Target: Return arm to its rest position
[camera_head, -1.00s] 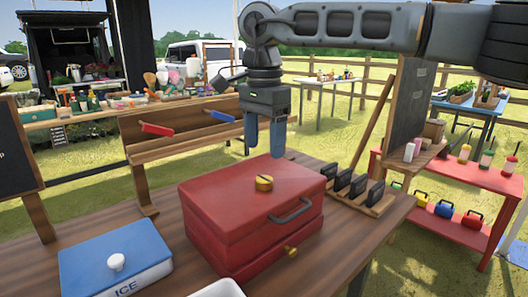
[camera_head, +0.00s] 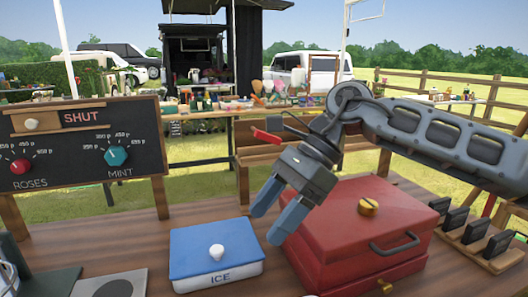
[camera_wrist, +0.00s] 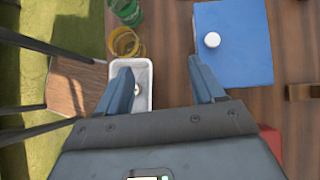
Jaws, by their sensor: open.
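My gripper (camera_head: 277,219) is open and empty. In the head view it hangs tilted in the air, with its blue fingers pointing down and left, in front of the red box (camera_head: 330,250) and to the right of the ice box (camera_head: 218,262). In the wrist view my gripper (camera_wrist: 166,88) shows both fingers spread apart. A small white tray (camera_wrist: 145,88) is seen between and behind the fingers, and the blue lid of the ice box (camera_wrist: 235,55) is to the right.
The wooden table (camera_head: 150,230) carries the boxes and a rack of black-handled items (camera_head: 480,235) at right. A dark sign board (camera_head: 85,145) with knobs stands at left. A wooden rack with a red-handled item (camera_head: 267,136) stands behind. In the wrist view, green and amber glasses (camera_wrist: 126,42) stand near the tray.

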